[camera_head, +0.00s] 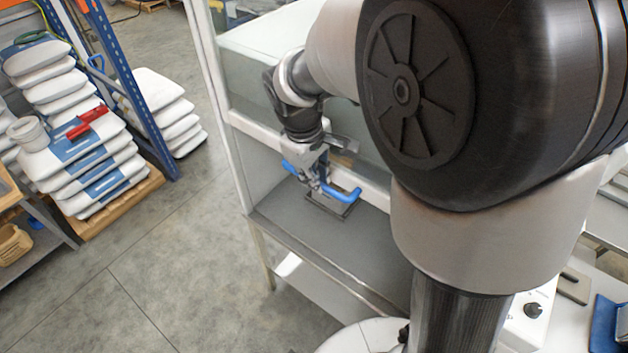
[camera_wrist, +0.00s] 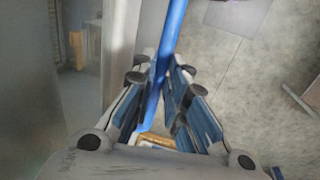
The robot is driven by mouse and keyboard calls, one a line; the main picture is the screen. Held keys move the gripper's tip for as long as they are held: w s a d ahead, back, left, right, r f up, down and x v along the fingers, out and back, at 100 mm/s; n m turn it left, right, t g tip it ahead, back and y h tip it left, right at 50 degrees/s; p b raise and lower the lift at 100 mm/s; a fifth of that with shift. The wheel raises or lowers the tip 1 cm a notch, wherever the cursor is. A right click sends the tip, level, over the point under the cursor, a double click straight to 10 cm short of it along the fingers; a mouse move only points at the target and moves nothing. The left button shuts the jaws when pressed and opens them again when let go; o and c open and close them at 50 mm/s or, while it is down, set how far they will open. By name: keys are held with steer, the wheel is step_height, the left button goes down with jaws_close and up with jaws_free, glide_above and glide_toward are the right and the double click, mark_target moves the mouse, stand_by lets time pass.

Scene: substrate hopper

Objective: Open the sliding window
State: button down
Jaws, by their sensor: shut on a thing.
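The sliding window (camera_head: 262,82) is a clear pane with a white frame on a tall cabinet. In the wrist view the handle (camera_wrist: 174,32) runs from the top down between my fingers. My gripper (camera_head: 321,182) is shut on the handle, with a finger on each side of it (camera_wrist: 160,95). My arm hides the right part of the window. I cannot tell how far the pane is raised.
A grey ledge (camera_head: 285,225) lies below the handle, with a dark rectangular frame (camera_head: 333,207) on it. Stacked white sacks (camera_head: 90,160) and a blue rack upright (camera_head: 140,110) stand at left. The floor (camera_head: 170,260) between is clear. A blue item (camera_head: 606,325) lies at lower right.

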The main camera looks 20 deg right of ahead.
steer(key=shift+r+p, duration=0.6)
steer(key=shift+r, duration=0.9)
steer(key=c, duration=1.6)
jaws_free()
step_height(320, 180, up, 12)
steer(key=s+a, duration=0.1)
steer(key=a, duration=0.1)
steer(key=shift+s+f, duration=0.15)
steer(key=shift+s, duration=0.05)
steer(key=s+f+m+t+b, duration=0.1)
steer(key=s+f+m+b, duration=0.1)
steer(key=s+f+b, duration=0.4)
steer(key=s+d+f+m+t+y+b, duration=0.1)
steer(key=s+f+m+b, duration=0.1)
steer(key=s+f+b, duration=0.5)
steer(key=s+f+m+t+b, duration=0.1)
steer(key=s+f+m+b, duration=0.2)
steer(key=f+b, duration=1.2)
steer(key=s+f, duration=0.3)
steer(key=f, duration=0.1)
steer(key=shift+s+d+t+y, duration=0.15)
steer(key=shift+d+t+y, duration=0.15)
steer(key=shift+d+y, duration=0.1)
